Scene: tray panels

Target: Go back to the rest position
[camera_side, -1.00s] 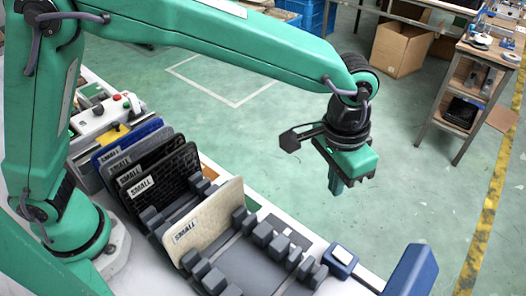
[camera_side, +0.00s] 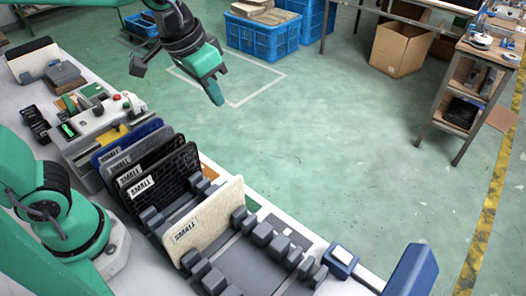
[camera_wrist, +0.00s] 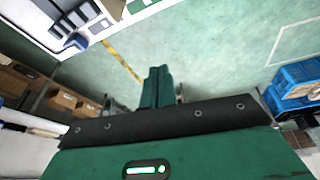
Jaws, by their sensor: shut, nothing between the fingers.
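My gripper (camera_side: 216,97) is in the upper left of the side view, held in the air over the green floor beyond the table edge. It is tilted, with its fingers pointing down and to the right. In the wrist view my gripper (camera_wrist: 157,72) has its two green fingers together, with nothing between them. It touches none of the panels.
Several panels marked SMALL stand in a rack; the front one is a cream panel (camera_side: 208,222), with a black panel (camera_side: 165,180) behind it. Grey rack slots (camera_side: 262,262) to its right look empty. Blue crates (camera_side: 262,32) and a cardboard box (camera_side: 400,48) stand on the floor. A wooden shelf (camera_side: 468,85) is at right.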

